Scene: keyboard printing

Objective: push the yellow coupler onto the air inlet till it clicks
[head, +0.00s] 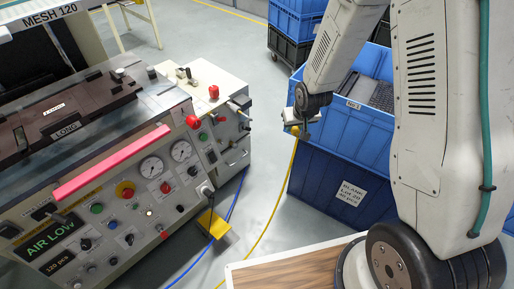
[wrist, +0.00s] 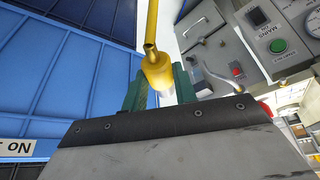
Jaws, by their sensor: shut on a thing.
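The yellow coupler (wrist: 157,70) is between the green fingers of my gripper (wrist: 158,88) in the wrist view, with its yellow hose running up out of the picture. In the head view my gripper (head: 302,121) is in front of the blue crates, right of the machine, and a bit of the yellow coupler (head: 295,130) shows at its tip. My gripper is shut on the coupler and holds it clear of the floor, apart from the machine. I cannot make out the air inlet for sure in either view.
The printing machine (head: 110,190) fills the left, its display reading AIR LOW. A side cabinet (head: 232,150) faces the gripper across a gap. Blue crates (head: 330,180) stand close on the right. The yellow hose (head: 275,210) and a blue hose (head: 235,205) cross the floor. A wooden top (head: 290,272) is in front.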

